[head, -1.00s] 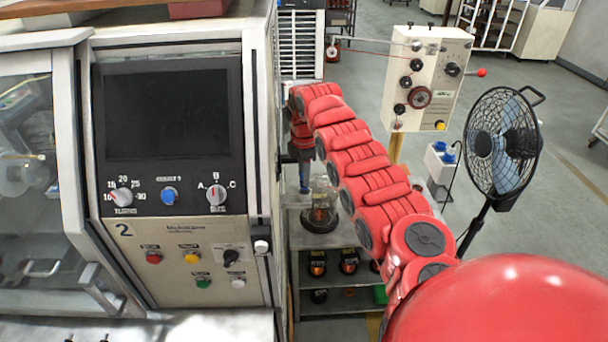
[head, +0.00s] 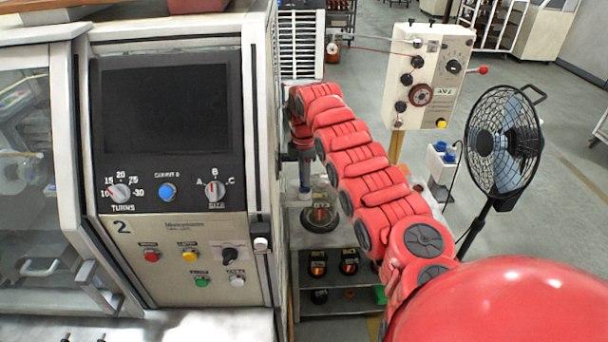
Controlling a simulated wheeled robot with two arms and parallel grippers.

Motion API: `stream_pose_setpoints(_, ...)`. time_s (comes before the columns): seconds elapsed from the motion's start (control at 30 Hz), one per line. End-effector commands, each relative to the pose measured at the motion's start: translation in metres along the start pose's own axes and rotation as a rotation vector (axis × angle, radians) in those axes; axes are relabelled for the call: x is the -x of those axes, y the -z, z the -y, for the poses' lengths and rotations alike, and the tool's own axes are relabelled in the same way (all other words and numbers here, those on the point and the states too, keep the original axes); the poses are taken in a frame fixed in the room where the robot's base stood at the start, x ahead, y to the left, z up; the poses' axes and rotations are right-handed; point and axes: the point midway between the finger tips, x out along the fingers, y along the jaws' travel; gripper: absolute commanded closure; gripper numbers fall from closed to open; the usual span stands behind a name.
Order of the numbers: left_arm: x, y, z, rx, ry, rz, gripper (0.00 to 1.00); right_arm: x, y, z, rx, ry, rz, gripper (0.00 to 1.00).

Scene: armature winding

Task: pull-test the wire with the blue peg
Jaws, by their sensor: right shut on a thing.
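My right arm reaches from the lower right towards the back centre. A thin red wire (head: 375,50) runs from a spool (head: 333,48) to the white tensioner box (head: 428,75). My left gripper is not in view.
The winding machine (head: 185,240) with its dark screen, knobs and buttons fills the left. The shelf cart (head: 335,310) below my right gripper holds several small coils. A black fan (head: 503,140) stands at the right.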

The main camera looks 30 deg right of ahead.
Motion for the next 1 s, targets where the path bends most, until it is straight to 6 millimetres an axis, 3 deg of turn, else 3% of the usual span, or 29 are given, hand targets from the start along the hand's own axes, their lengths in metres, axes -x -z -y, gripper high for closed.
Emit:
stream_pose_setpoints(0.47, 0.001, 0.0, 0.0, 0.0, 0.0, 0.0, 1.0, -0.001, 0.0, 0.0, 0.0, 0.0, 0.0, 1.0)
stream_pose_setpoints(1.0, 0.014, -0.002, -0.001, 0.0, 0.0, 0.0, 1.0, -0.016, 0.0, 0.002, 0.0, 0.0, 0.0, 1.0)
